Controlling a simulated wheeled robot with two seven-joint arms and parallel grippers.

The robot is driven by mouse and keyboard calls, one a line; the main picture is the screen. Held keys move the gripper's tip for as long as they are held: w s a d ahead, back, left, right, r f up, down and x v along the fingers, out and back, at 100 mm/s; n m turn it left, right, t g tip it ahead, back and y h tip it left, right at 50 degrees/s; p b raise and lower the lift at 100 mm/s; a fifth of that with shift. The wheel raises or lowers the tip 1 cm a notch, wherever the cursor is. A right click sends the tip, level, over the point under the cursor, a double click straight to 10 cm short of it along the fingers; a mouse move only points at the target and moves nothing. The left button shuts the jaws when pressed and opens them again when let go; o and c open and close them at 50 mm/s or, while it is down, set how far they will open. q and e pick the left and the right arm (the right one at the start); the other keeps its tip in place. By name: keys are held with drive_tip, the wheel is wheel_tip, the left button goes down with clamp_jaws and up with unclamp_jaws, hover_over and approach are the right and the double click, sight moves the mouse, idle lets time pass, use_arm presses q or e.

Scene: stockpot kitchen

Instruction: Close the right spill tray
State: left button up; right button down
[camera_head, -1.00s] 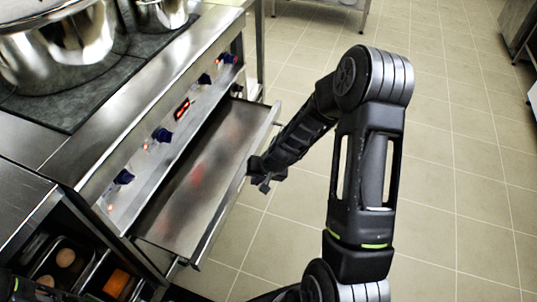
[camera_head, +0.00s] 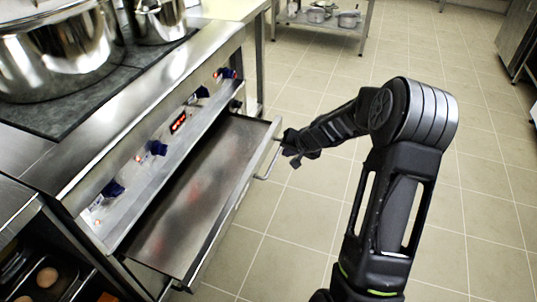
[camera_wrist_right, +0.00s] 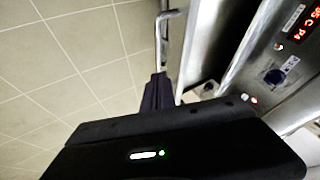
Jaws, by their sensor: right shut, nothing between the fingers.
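The right spill tray (camera_head: 195,200) is a shallow metal tray, pulled well out from under the front panel of the stove. A bar handle (camera_head: 268,166) stands out from its front wall; the handle also shows in the right wrist view (camera_wrist_right: 164,38). My right gripper (camera_head: 286,143) is shut and empty, outside the tray's front near the far end of the handle. In the right wrist view its dark fingers (camera_wrist_right: 157,92) are close to the handle; I cannot tell whether they touch it. My left gripper is not in view.
The stove's control panel (camera_head: 130,165) has blue knobs and a red display above the tray. Large pots (camera_head: 60,50) stand on the cooktop. A rack with pans (camera_head: 320,15) is at the back.

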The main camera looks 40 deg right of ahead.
sight(263, 156)
drive_tip(key=x, duration=0.8)
drive_tip(key=shift+w+a+f, duration=0.1)
drive_tip(key=shift+w+a, duration=0.05)
drive_tip(key=shift+w+a+r+p, duration=0.25)
drive_tip(key=shift+w+a+p, duration=0.1)
drive_tip(key=shift+w+a, duration=0.55)
drive_tip(key=shift+w+a+f, duration=0.1)
drive_tip(key=shift+w+a, duration=0.05)
drive_tip(key=shift+w, duration=0.4)
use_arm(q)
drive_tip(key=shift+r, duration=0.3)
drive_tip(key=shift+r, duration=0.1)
